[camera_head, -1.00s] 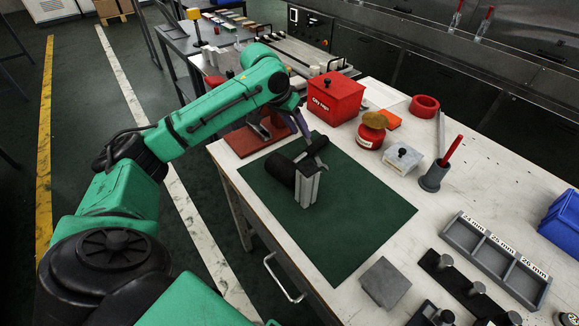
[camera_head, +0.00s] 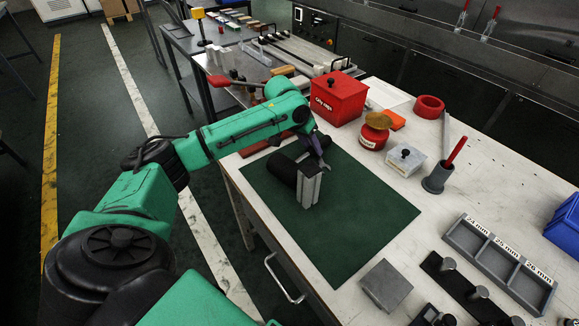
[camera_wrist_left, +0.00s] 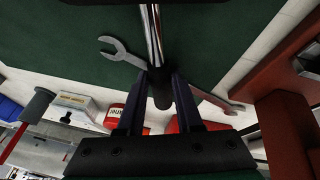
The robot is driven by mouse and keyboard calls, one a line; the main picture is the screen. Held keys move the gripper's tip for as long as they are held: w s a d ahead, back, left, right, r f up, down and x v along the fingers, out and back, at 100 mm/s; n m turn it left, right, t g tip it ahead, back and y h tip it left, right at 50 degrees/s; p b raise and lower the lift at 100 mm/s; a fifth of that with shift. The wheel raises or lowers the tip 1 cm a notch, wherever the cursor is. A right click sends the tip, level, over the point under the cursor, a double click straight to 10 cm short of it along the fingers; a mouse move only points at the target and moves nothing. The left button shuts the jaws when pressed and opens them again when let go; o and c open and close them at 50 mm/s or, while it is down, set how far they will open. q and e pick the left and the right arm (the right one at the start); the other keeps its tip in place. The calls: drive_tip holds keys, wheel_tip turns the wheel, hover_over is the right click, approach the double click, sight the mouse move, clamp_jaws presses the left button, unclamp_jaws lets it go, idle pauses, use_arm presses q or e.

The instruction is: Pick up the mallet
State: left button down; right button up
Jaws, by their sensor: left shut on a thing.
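The mallet has a thick black cylindrical head (camera_head: 283,167) low over the green mat. In the left wrist view its shiny metal handle (camera_wrist_left: 154,40) runs down from a dark shape at the top edge to a dark end between the fingers. My left gripper (camera_head: 319,148) is shut on that handle; its two dark fingers (camera_wrist_left: 166,90) flank it in the wrist view. In the head view the handle is mostly hidden, and I cannot tell whether the head touches the mat. My right gripper is not in view.
A grey upright block (camera_head: 308,188) stands close in front of the mallet head. A spanner (camera_wrist_left: 125,56) lies beneath the gripper. A red box (camera_head: 338,98), red jar (camera_head: 372,136) and grey lidded box (camera_head: 404,158) stand behind. The mat's front (camera_head: 345,235) is clear.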

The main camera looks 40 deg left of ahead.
use_arm(q)
drive_tip(key=shift+r, duration=0.1)
wheel_tip(320, 180, up, 20)
drive_tip(key=p, duration=0.1)
idle(0.4)
